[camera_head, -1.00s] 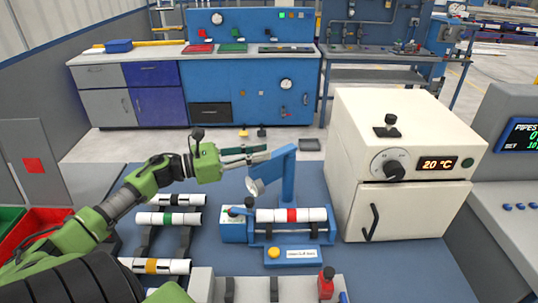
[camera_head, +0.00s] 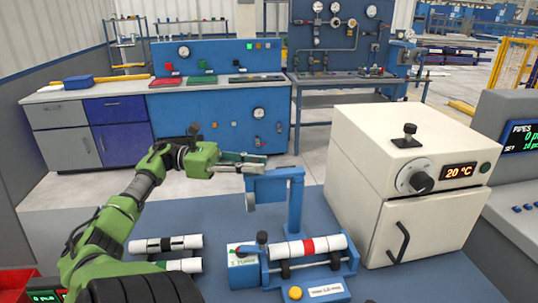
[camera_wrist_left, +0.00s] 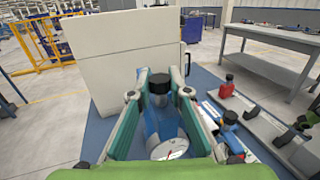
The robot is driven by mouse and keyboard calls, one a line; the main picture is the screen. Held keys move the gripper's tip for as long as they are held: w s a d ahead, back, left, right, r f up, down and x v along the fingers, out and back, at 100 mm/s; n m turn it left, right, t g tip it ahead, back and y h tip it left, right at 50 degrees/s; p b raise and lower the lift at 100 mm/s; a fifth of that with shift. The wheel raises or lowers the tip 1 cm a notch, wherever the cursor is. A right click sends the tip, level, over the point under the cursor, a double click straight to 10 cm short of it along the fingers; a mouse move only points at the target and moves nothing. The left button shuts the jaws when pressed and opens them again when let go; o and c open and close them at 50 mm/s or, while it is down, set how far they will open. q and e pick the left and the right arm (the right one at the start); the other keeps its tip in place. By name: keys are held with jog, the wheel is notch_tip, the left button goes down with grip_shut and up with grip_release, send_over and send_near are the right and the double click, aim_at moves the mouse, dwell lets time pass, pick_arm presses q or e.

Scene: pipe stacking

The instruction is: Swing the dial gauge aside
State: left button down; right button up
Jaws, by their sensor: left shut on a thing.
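The dial gauge (camera_head: 250,191) hangs at the left end of a blue swing arm (camera_head: 276,187) on an upright blue post. In the head view it is seen nearly edge-on. Its white face (camera_wrist_left: 168,149) shows low in the left wrist view. My left gripper (camera_head: 262,164) is at the top of the swing arm and shut on it; the fingers also flank the arm in the wrist view (camera_wrist_left: 159,98). A white pipe with a red band (camera_head: 309,245) lies in the blue fixture (camera_head: 331,272), below and right of the gauge. My right gripper is not in view.
A white oven (camera_head: 390,170) with a knob on top stands close on the right. White pipes with black bands (camera_head: 168,244) lie on a rack at left. A blue bench (camera_head: 215,110) stands behind. The table left of the fixture has some free room.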

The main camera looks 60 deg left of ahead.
pick_arm(q)
jog(key=c, duration=1.9)
grip_release()
jog(key=shift+w, duration=0.1)
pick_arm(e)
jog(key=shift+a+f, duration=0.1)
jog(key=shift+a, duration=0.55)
pick_arm(q)
jog(key=shift+a, duration=0.15)
jog(key=v, duration=1.2)
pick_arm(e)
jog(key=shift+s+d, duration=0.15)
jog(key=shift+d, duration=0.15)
